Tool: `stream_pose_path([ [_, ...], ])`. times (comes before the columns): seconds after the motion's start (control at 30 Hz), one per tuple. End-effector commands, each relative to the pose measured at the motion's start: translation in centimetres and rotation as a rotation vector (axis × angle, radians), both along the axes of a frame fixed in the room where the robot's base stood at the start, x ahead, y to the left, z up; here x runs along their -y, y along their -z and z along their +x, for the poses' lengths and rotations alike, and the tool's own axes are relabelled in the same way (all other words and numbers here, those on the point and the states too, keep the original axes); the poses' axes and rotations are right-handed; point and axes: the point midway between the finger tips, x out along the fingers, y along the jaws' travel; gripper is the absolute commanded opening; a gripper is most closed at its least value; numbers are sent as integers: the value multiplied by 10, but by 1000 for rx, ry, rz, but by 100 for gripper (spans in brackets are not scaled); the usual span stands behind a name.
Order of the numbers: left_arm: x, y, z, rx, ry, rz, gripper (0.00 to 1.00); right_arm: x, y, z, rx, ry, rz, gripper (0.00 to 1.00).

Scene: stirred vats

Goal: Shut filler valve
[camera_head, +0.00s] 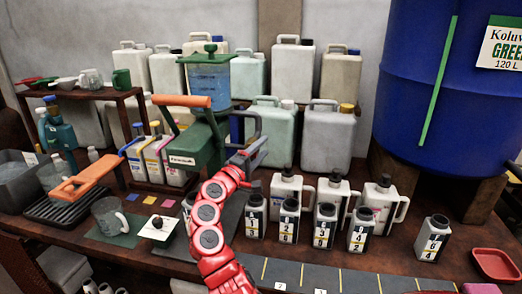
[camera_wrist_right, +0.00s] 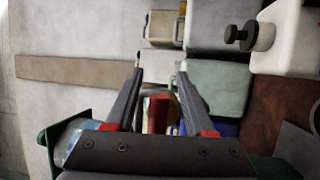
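The filler is a green stand (camera_head: 196,148) with a clear tank (camera_head: 209,80) of blue liquid under a green lid. An orange-handled lever (camera_head: 182,101) sticks out to the left from its top front. My right gripper (camera_head: 247,118) is just right of the filler, at the end of my red arm. In the right wrist view its two dark fingers (camera_wrist_right: 160,74) stand apart. A red piece (camera_wrist_right: 158,113) shows between or behind them; I cannot tell whether they touch it. The filler's green part (camera_wrist_right: 62,136) shows at lower left there. My left gripper is not in view.
White and pale green jerrycans (camera_head: 270,125) stand behind. Several small numbered bottles (camera_head: 325,225) stand at the front right. A large blue barrel (camera_head: 440,90) is at right, a red tray (camera_head: 496,265) at the right edge. A glass mug (camera_head: 108,215) stands at left.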

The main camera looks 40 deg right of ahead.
Motion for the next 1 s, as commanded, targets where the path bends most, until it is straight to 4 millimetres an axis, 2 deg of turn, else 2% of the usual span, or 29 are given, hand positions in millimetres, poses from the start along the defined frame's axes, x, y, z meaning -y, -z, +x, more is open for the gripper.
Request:
stream_pose_path([
  [0.23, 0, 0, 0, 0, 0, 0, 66, -1, 0, 0, 0, -1, -1, 53],
  [0.37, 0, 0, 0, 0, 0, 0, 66, -13, 2, -3, 0, -2, -1, 53],
  [0.47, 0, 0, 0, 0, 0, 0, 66, -32, 6, -9, 1, -7, -3, 53],
  [0.8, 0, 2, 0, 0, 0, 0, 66, -117, 22, -35, -1, -7, -2, 53],
  [1.0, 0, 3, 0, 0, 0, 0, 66, -150, 29, -46, -1, -4, -2, 53],
])
